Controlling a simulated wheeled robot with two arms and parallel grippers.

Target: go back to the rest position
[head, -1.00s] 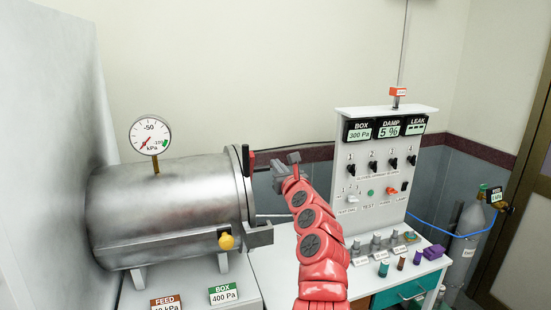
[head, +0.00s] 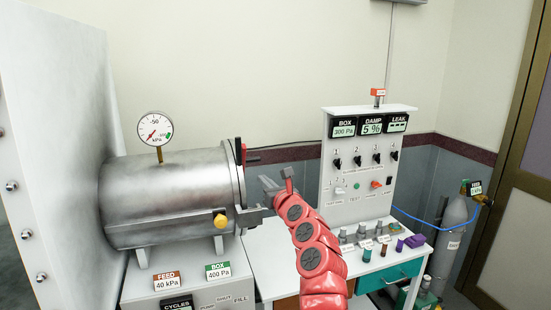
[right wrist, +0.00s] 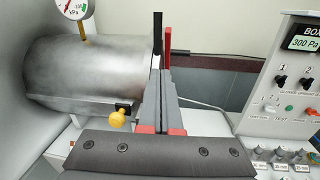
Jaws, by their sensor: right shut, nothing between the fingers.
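My right arm is red and reaches up from the bottom of the head view. Its grey gripper (head: 277,186) is just right of the steel chamber's end, in front of the back wall. The gripper is shut and empty. In the right wrist view its fingers (right wrist: 163,90) lie together and point at the wall, beside the chamber's end. My left gripper does not show in any view.
The steel chamber (head: 165,195) with a gauge (head: 155,129) and yellow knob (head: 220,221) stands at left. A switch panel (head: 350,205) stands at right, with several small fittings before it. A gas cylinder (head: 450,230) is at far right.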

